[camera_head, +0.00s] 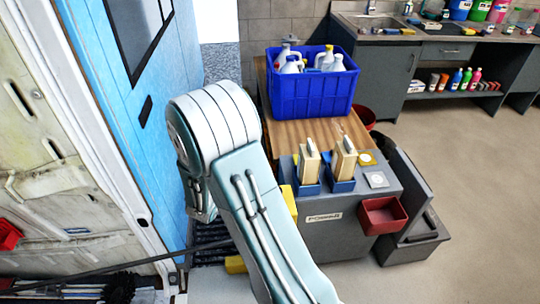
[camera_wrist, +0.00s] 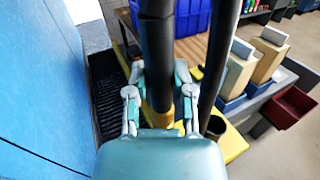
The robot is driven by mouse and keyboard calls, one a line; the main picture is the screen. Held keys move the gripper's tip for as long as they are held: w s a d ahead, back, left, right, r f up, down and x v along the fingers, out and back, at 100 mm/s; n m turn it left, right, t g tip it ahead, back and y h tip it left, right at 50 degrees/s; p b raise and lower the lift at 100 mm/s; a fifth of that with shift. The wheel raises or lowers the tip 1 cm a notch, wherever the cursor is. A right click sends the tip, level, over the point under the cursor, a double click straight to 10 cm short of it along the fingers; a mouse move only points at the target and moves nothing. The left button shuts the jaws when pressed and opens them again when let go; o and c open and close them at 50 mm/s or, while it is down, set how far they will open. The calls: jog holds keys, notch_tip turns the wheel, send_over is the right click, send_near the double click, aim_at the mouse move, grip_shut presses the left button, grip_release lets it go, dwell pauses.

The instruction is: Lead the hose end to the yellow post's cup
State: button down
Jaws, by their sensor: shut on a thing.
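In the wrist view my gripper (camera_wrist: 160,105) has its two teal fingers closed around a thick black hose (camera_wrist: 158,55). A yellow-orange band shows on the hose between the fingers. A second stretch of black hose (camera_wrist: 224,60) runs down on the right. A yellow piece, likely the post (camera_wrist: 234,143), is at the lower right, with a dark round cup-like opening (camera_wrist: 215,125) at its top, right of my fingers and apart from them. In the head view my arm hides the gripper; part of a yellow piece (camera_head: 289,202) shows behind it, and a dark hose (camera_head: 110,264) crosses the lower left.
A blue crate (camera_head: 310,95) with white jugs stands on a wooden top. A grey cabinet (camera_head: 330,235) carries two beige blocks in blue holders and a red bin (camera_head: 382,215). A blue door panel (camera_head: 120,100) is close on the left. The floor at right is clear.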

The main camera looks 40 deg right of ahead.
jog(key=s+d+f+m+g+h, duration=0.25)
jog(key=s+d+m+g, duration=0.4)
jog(key=d+g, duration=0.4)
jog(key=shift+t+h, duration=0.25)
jog(key=f, duration=0.5)
jog(key=shift+w+f, duration=0.1)
jog(key=shift+w, duration=0.2)
jog(key=shift+a, duration=0.15)
jog(key=shift+f, duration=0.15)
jog(key=shift+f, duration=2.65)
jog(key=shift+c, duration=2)
grip_release()
